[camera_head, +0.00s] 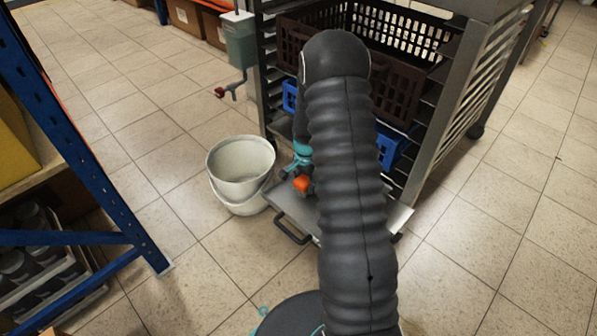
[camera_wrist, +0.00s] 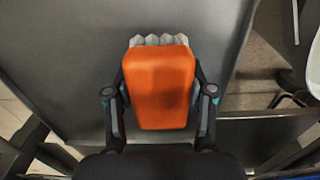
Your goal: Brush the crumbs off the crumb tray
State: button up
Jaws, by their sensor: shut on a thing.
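The crumb tray (camera_head: 285,205) is a flat grey metal sheet with a dark handle at the foot of the rack, partly hidden behind my arm. It also fills much of the wrist view (camera_wrist: 55,70). My gripper (camera_head: 303,172) is over the tray. In the wrist view its two fingers are shut on the sides of an orange brush (camera_wrist: 158,85). Pale grey bristles show at the brush's far end, over the tray; I cannot tell whether they touch it. The brush's orange body also shows in the head view (camera_head: 303,184). I can make out no crumbs.
A white bucket (camera_head: 239,160) stands on the floor close to the tray's left side. The metal rack (camera_head: 455,110) holds a dark brown crate (camera_head: 397,85) and a blue crate (camera_head: 390,150). Blue shelving (camera_head: 95,165) stands at left. The tiled floor at right is clear.

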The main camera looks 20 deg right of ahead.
jog(key=shift+r+p, duration=1.55)
jog(key=shift+r, duration=1.4)
